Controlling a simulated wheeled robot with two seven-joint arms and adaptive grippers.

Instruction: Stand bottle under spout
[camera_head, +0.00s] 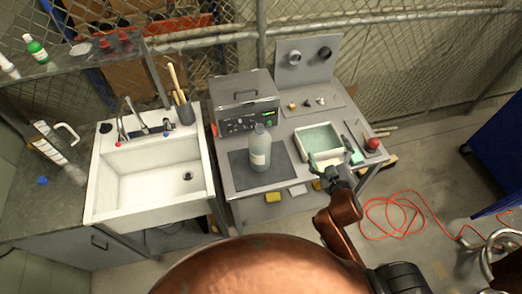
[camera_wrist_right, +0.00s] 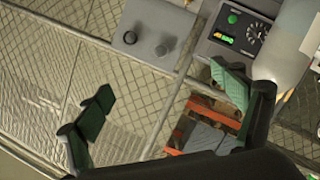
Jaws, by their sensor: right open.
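A grey translucent bottle (camera_head: 260,150) with a pale label stands upright on a dark mat (camera_head: 240,178) on the metal bench. A grey bottle-like body (camera_wrist_right: 285,45), likely the same bottle, shows at the right of the wrist view, behind one finger. The tap with its spout (camera_head: 136,113) is at the back of the white sink (camera_head: 104,190), left of the bench. My right gripper (camera_head: 335,178) is open and empty, right of the bottle near the bench's front edge and apart from it. Its spread fingers show in the wrist view (camera_wrist_right: 165,105). My left gripper is not in view.
A control box (camera_head: 247,105) stands behind the bottle. A white tray (camera_head: 320,146) is close to my right gripper. A holder with brushes (camera_head: 184,108) stands between sink and box. Orange cable (camera_head: 400,212) lies on the floor.

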